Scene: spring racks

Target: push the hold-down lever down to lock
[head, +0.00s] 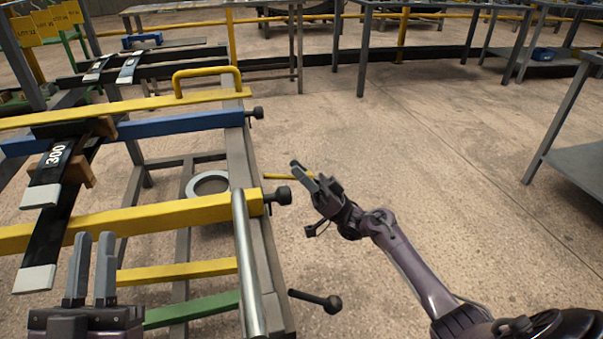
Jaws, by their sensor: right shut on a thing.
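My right gripper (304,175) is at the right side of the rack, level with its front yellow beam. It is shut on a thin yellow bar (280,177), whose short visible part runs left from the fingers. I cannot tell for sure which part is the hold-down lever. A black knob (283,195) sits at the beam end, just below and left of the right fingers. A dark rod with a black ball end (330,304) sticks out lower on the rack. My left gripper (91,270) points up at the lower left, fingers apart with nothing visible between them.
Dark leaf springs with pale ends, one marked 300 (57,155), lie across the rack's yellow beam (150,220) and blue beam (180,127). A steel bar (245,265) runs along the rack's right side. Tables stand behind and right. The middle floor is clear.

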